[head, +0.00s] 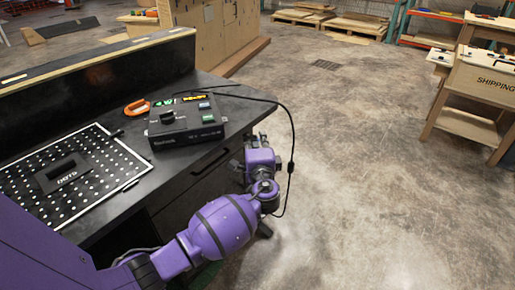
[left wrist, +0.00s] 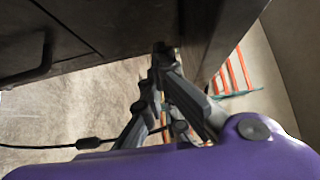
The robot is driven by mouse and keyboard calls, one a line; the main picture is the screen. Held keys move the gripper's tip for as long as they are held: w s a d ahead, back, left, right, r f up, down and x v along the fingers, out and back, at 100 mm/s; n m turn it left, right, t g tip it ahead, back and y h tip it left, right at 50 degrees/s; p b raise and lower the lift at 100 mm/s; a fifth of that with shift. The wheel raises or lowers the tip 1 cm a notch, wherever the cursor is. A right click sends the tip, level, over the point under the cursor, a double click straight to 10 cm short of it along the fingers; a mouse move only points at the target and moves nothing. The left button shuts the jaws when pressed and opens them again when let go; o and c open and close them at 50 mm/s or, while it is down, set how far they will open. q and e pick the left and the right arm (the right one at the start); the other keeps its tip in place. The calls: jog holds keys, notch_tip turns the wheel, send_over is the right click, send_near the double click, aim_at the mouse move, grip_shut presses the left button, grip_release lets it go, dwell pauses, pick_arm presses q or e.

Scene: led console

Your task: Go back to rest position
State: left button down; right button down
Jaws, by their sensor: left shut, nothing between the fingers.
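My left arm comes in from the left in the head view and reaches past the front of the black desk (head: 160,200). My left gripper (head: 236,166) is beside the desk's front edge, partly hidden by the purple wrist. In the left wrist view the gripper's dark fingers (left wrist: 163,50) are closed together and empty, close to the dark desk front. The black LED console box (head: 187,138) sits on the desk near its right corner, with green and yellow lit displays on top. My right gripper does not show.
A black cable (head: 291,150) runs from the console over the desk edge and hangs beside my left wrist. A perforated board (head: 110,150) and an orange carabiner-like ring (head: 136,107) lie on the desk. Open concrete floor (head: 370,190) extends right; a SHIPPING bench (head: 485,80) stands at far right.

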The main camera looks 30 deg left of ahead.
pick_arm(q)
jog(key=v, duration=0.6)
